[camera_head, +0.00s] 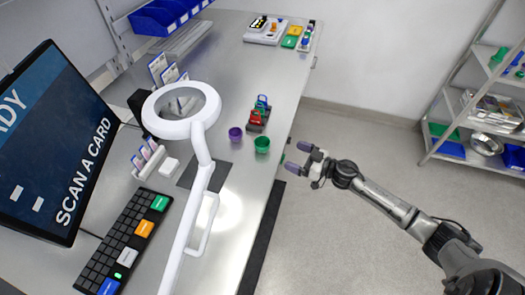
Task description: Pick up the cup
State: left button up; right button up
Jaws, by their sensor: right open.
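A small purple cup (235,134) stands on the metal bench. A small green cup (262,145) stands just right of it, nearer the bench's right edge. Both appear upright. My right gripper (298,158) is open and empty, with purple-tipped fingers spread apart. It is to the right of the green cup, past the bench edge, and apart from both cups. My left gripper is not in this view.
A white ring lamp (181,112) on an arm stands left of the cups. A red and blue-green item on a dark stand (257,120) sits behind them. A monitor (50,140) and keyboard (125,245) occupy the left. A shelf rack (475,110) stands far right.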

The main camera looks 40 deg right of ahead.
send_near(256, 140)
jog(key=shift+w+a+f, duration=0.15)
jog(key=shift+w+f, duration=0.05)
jog(key=shift+w, duration=0.3)
jog(key=shift+w+a+f, duration=0.15)
jog(key=shift+w+f, duration=0.05)
jog(key=shift+w, duration=0.35)
jog(key=shift+r+b+x, duration=0.15)
jog(key=shift+b+x, duration=0.2)
jog(key=shift+x, duration=1)
jog(key=shift+r+b+x, duration=0.15)
jog(key=shift+b+x, duration=0.15)
jog(key=shift+x, duration=1.1)
jog(key=c, duration=1)
